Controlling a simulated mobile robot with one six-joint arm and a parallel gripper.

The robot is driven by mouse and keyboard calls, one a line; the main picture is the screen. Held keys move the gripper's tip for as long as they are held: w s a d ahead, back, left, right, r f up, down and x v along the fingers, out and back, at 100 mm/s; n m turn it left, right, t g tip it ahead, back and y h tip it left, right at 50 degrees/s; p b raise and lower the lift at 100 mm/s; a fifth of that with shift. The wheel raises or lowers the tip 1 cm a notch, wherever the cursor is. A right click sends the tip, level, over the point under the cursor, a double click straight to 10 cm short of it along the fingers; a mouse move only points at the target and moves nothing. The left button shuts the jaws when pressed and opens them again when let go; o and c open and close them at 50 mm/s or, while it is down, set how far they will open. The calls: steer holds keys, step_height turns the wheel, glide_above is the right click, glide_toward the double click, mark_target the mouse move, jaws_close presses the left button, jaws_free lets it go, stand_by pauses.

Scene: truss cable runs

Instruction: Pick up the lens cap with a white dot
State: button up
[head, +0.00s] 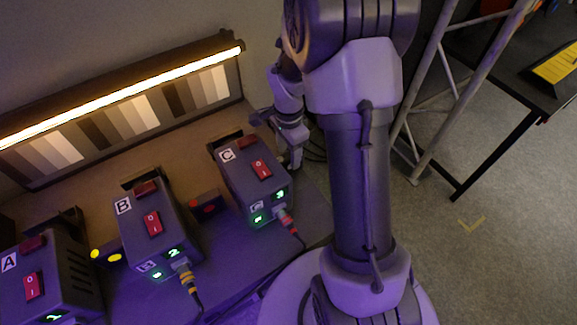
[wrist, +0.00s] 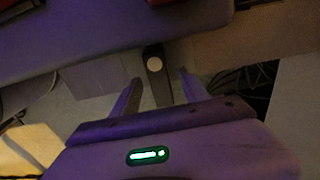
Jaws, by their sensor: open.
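My gripper (wrist: 158,80) is open in the wrist view, its two fingers apart. A pale round spot (wrist: 153,64) on a dark narrow piece shows between the fingertips. I cannot tell whether this is the lens cap with a white dot, or whether the fingers touch it. In the head view my gripper is by the right side of box C (head: 251,181), partly hidden by my arm. No lens cap with a white dot can be made out in the head view.
Box B (head: 152,222) and box A (head: 32,285) stand left of box C, with cables in front. A lit striped panel (head: 125,115) stands behind. Truss poles (head: 455,75) and a black table (head: 520,70) are at right.

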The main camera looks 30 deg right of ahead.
step_height(320, 180, down, 3)
steer(key=shift+f+b, duration=0.2)
steer(key=shift+b, duration=0.35)
steer(key=shift+r, duration=0.15)
jaws_close()
